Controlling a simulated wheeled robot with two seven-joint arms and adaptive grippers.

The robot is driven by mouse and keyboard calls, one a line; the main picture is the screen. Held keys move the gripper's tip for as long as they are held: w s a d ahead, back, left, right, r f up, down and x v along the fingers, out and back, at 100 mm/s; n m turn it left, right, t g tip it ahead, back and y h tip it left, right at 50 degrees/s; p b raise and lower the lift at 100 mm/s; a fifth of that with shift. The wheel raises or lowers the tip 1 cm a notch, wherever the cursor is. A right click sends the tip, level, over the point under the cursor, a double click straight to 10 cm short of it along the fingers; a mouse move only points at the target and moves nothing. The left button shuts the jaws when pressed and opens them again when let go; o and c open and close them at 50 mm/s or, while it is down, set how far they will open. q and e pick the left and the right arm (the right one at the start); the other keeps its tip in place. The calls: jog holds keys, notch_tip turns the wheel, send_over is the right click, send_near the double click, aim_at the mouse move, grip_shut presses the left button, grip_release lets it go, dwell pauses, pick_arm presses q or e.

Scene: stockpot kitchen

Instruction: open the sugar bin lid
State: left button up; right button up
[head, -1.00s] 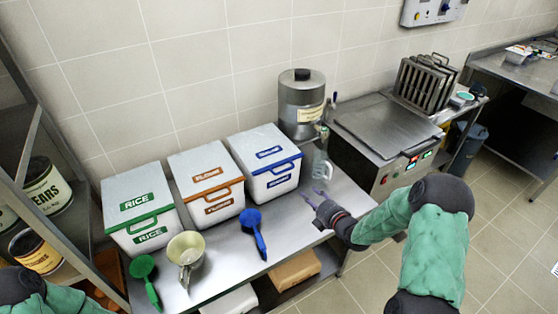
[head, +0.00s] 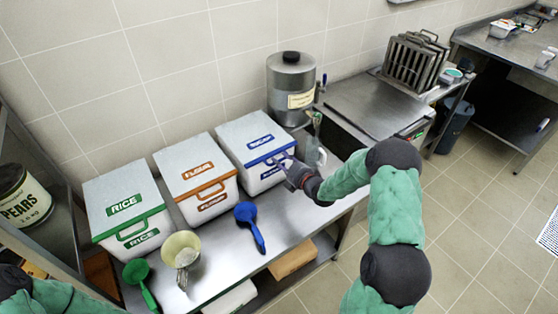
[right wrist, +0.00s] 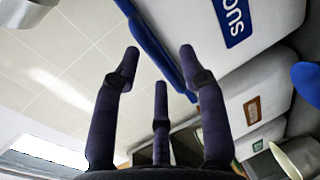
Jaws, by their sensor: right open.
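The sugar bin (head: 244,158) is the white bin with blue labels and a blue front trim and handle, rightmost of three bins on the steel table. Its white lid (head: 238,128) is closed. In the right wrist view, part of its blue label (right wrist: 233,20) and blue handle (right wrist: 158,42) show close by. My right gripper (head: 281,160) is open and empty at the bin's front right, its fingertips close to the blue handle. In the right wrist view the dark fingers (right wrist: 160,62) are spread around the handle's end; I cannot tell whether they touch it. My left gripper is out of view.
The flour bin (head: 190,160) and rice bin (head: 115,190) stand to the left, lids closed.

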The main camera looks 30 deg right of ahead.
jog(key=shift+x, duration=1.2)
grip_shut()
jog(key=shift+r, duration=0.1)
